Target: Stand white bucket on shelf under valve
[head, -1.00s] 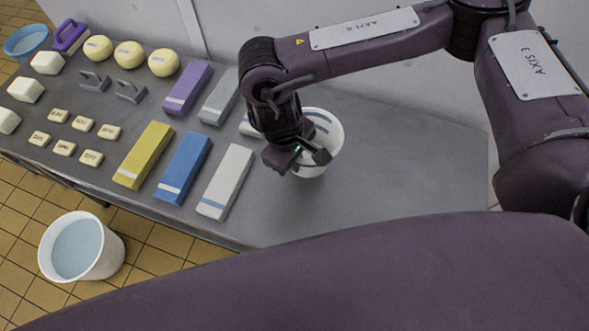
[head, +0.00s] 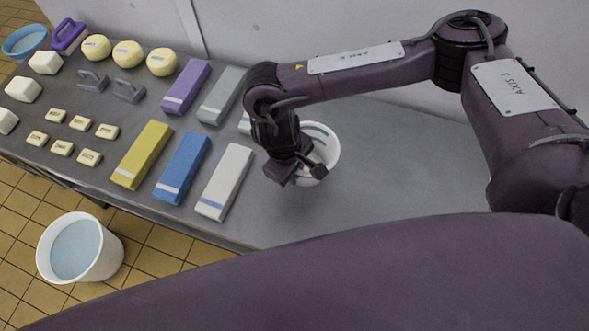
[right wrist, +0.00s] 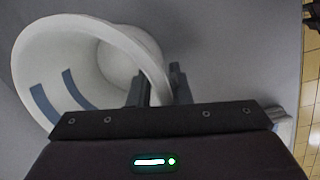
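A white bucket (head: 329,150) with blue stripes inside its wall is at the middle of the grey table in the head view. It also fills the upper left of the right wrist view (right wrist: 110,62), its mouth facing the camera at a slant. My right gripper (head: 304,170) is at the bucket's near left rim. In the right wrist view its fingers (right wrist: 160,88) stand either side of the rim, one inside and one outside, and are shut on it. I cannot tell whether the bucket's base touches the table. The valve and shelf are not in view. My left gripper is not in view.
The table (head: 410,190) is bare right of the bucket. Beside the gripper lie a white block (head: 225,180), a blue block (head: 182,168) and a yellow block (head: 142,154). Another white bucket (head: 108,262), holding pale blue liquid, stands on the tiled floor.

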